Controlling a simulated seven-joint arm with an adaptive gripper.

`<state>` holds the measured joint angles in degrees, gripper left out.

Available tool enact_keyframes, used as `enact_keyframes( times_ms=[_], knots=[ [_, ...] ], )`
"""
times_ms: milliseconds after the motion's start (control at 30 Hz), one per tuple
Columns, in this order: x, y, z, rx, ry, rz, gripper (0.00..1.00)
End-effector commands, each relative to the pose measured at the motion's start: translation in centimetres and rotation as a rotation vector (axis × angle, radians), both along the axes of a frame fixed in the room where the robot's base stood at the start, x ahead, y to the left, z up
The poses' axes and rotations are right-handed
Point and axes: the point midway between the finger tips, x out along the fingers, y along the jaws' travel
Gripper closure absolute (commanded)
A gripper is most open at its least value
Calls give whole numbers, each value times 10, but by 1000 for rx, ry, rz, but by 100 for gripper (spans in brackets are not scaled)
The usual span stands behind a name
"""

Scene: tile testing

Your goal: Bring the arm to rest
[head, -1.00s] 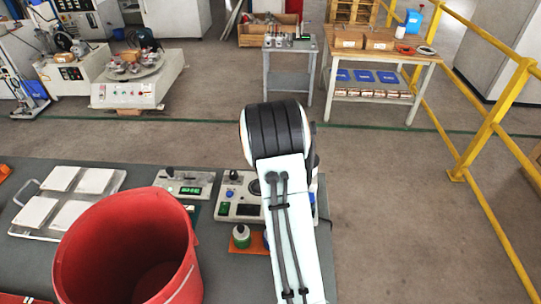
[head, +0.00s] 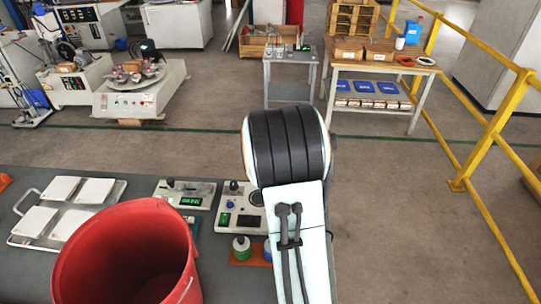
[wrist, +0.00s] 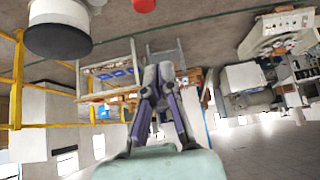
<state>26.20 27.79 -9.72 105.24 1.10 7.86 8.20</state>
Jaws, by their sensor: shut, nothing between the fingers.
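My gripper (wrist: 158,78) shows in the wrist view. Its two fingers are drawn together at the tips and hold nothing. The wrist picture is upside down, and the fingers stand out against open floor and distant furniture, touching nothing that I can see. In the head view my arm rises from the bottom edge, its dark banded joint at the middle of the picture. The gripper is hidden there behind my arm.
In the head view a red bucket (head: 72,257) stands on the grey bench (head: 140,183), beside a tray of white tiles (head: 15,240) and a test device (head: 224,222). Beyond lie clear floor, a grey cart (head: 290,92), a wooden table (head: 385,66) and yellow railing (head: 488,135).

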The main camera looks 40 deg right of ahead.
Motion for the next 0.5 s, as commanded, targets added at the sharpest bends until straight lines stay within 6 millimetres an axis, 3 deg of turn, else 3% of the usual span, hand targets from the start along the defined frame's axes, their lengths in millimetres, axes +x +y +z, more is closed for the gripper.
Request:
enact_keyframes(
  times_ms=[433, 500],
  knots=[
    [-4, 9, 11, 0, -1, 11, 100],
    [5, 19, 25, -12, -28, 37, 100]
  ],
)
